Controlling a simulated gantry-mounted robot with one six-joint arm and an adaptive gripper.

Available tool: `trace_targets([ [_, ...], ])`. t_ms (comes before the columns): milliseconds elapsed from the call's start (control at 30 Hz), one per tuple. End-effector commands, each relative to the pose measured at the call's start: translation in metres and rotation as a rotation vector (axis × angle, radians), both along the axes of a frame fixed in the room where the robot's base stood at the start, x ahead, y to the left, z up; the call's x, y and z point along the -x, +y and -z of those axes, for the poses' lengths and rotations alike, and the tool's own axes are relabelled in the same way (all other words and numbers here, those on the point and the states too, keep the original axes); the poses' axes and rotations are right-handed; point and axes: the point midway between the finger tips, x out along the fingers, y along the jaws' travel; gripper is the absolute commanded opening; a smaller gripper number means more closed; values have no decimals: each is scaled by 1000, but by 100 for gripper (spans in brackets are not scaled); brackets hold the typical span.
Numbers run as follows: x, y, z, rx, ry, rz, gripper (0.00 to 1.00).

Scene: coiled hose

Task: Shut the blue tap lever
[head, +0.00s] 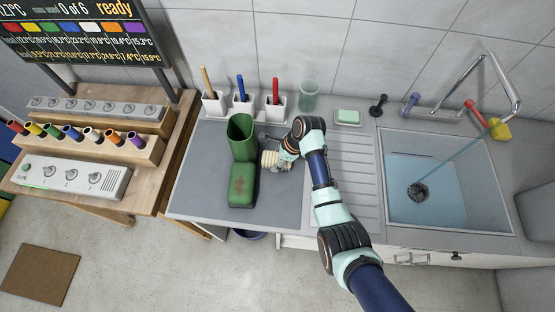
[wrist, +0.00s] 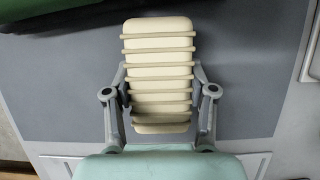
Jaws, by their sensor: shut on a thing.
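The blue tap lever (head: 411,101) stands behind the sink (head: 510,205), left of the red tap lever (head: 474,110). A metal spout (head: 516,100) arches at the right. A pale blue stream (head: 455,158) runs down to the drain in the sink. My gripper (head: 275,160) is over the grey counter, well left of the blue lever. It is shut on a cream ribbed block (wrist: 158,75), with a finger on each side. The block also shows in the head view (head: 270,160), right of a green boot (head: 243,180).
White holders (head: 214,104) with coloured handles, a green cup (head: 309,95) and a soap dish (head: 347,118) line the back. A black knob (head: 378,105) stands left of the blue lever. A yellow block (head: 499,129) is by the spout. The ribbed drainboard (head: 355,175) is clear beside my arm.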

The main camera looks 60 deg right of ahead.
Motion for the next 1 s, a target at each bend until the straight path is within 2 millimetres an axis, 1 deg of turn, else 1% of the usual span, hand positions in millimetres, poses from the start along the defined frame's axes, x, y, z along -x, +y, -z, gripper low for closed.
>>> trace_targets([
  [167, 0, 0, 2, -1, 0, 1, 28],
  [200, 0, 0, 3, 0, 0, 1, 59],
  [333, 0, 0, 2, 0, 0, 1, 81],
  [600, 0, 0, 2, 0, 0, 0, 81],
  [700, 0, 0, -3, 1, 0, 0, 81],
  [767, 3, -2, -11, 1, -2, 1, 81],
  [833, 8, -4, -25, 2, -2, 1, 81],
  [1000, 24, -10, -66, 3, -2, 2, 81],
])
